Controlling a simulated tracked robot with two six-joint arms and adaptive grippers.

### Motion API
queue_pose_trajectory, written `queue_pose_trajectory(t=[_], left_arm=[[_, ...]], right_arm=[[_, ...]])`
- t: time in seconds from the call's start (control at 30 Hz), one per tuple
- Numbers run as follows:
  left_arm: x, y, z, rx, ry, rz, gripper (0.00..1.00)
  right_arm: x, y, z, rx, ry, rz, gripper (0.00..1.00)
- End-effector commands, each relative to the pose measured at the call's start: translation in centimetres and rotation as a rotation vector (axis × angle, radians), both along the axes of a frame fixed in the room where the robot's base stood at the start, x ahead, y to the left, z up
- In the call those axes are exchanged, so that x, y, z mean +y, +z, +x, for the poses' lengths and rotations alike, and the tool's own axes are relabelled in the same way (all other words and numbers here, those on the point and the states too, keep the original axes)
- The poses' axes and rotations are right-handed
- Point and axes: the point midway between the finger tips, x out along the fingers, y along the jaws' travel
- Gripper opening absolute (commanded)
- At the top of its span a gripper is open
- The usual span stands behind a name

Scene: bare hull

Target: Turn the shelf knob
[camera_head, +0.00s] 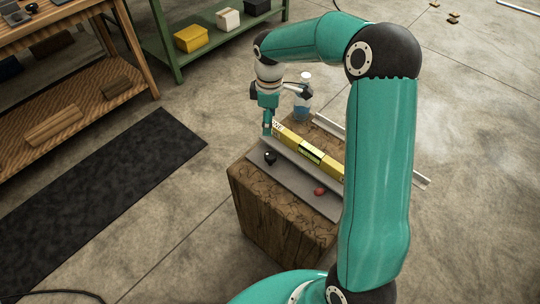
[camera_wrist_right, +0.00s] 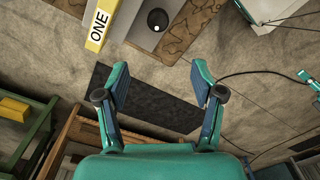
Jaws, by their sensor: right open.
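A grey metal shelf (camera_head: 293,181) lies on a wooden block, with a round black knob (camera_head: 270,157) near its far left end and a red knob (camera_head: 320,191) nearer to me. The black knob also shows at the top of the right wrist view (camera_wrist_right: 158,19). A yellow bar (camera_head: 307,149) with a label runs along the shelf's back; "ONE" is readable on it in the wrist view. My right gripper (camera_head: 268,126) is beside the bar's far left end, apart from the black knob. Its fingers (camera_wrist_right: 160,70) are spread and empty. My left gripper is out of view.
A dark mat (camera_head: 105,180) lies on the floor to the left. A wooden rack (camera_head: 75,112) and green shelving (camera_head: 160,38) stand at the back left.

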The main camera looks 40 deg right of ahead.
Motion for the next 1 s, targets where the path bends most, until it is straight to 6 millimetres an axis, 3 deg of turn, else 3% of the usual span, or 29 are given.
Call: queue_pose_trajectory(t=[0.13, 0.27, 0.7, 1.0], left_arm=[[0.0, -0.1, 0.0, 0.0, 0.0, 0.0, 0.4], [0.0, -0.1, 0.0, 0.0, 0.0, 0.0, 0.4], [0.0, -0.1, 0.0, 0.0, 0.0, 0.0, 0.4], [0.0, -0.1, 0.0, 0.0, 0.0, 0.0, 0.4]], right_arm=[[-0.7, -0.1, -0.3, 0.009, 0.011, -0.011, 0.67], [-0.6, -1.9, -0.3, 0.013, 0.01, -0.008, 0.67], [-0.5, -11.2, -0.4, 0.013, 0.01, -0.007, 0.67], [-0.6, -15.4, -0.3, 0.009, 0.007, -0.008, 0.67]])
